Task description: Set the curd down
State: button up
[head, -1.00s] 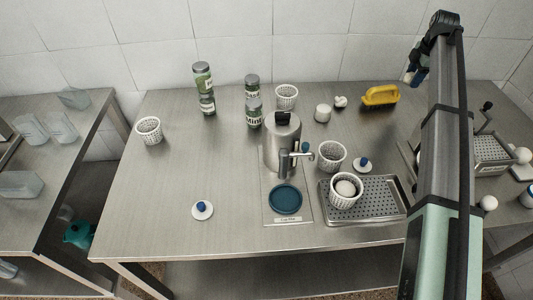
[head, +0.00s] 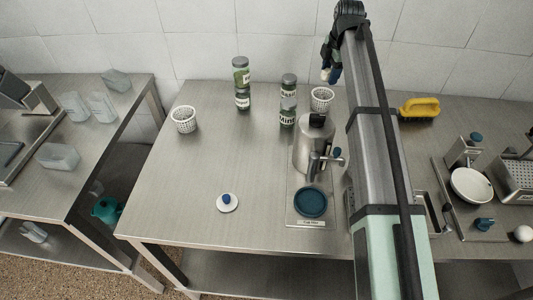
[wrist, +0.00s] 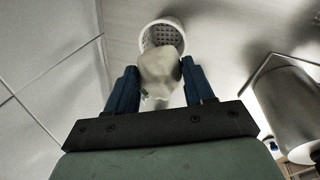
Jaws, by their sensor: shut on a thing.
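My gripper (wrist: 160,85) has its two blue fingers shut on a pale, lumpy curd (wrist: 161,70). In the wrist view a white perforated basket (wrist: 152,36) lies just beyond the curd, which overlaps part of its opening. I cannot tell the gap between them. In the head view my gripper (head: 327,74) hangs high near the back wall, above the back basket (head: 321,101) that stands on the steel table. The curd shows there only as a small pale spot.
A metal dispenser (head: 314,145) with a tap stands in front of the back basket, with a blue disc (head: 310,203) before it. Stacked jars (head: 288,100) stand left of the basket. Another basket (head: 184,120) stands far left. My arm hides the table right of the dispenser.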

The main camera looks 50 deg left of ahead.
jog(key=s+a+n, duration=0.2)
jog(key=s+n, duration=0.2)
jog(key=s, duration=2.2)
jog(key=s+d+f+n+g, duration=0.1)
jog(key=s+d+f+n, duration=0.15)
jog(key=d+n, duration=0.2)
jog(key=shift+m, duration=0.35)
jog(key=shift+s+d+f, duration=0.1)
jog(key=shift+s+f, duration=0.05)
jog(key=shift+f, duration=2.25)
jog(key=shift+s+d+f, duration=0.1)
jog(key=shift+s+f, duration=0.05)
jog(key=shift+f, duration=2.25)
jog(key=shift+f, duration=0.1)
jog(key=o, duration=1)
jog(key=shift+o, duration=0.2)
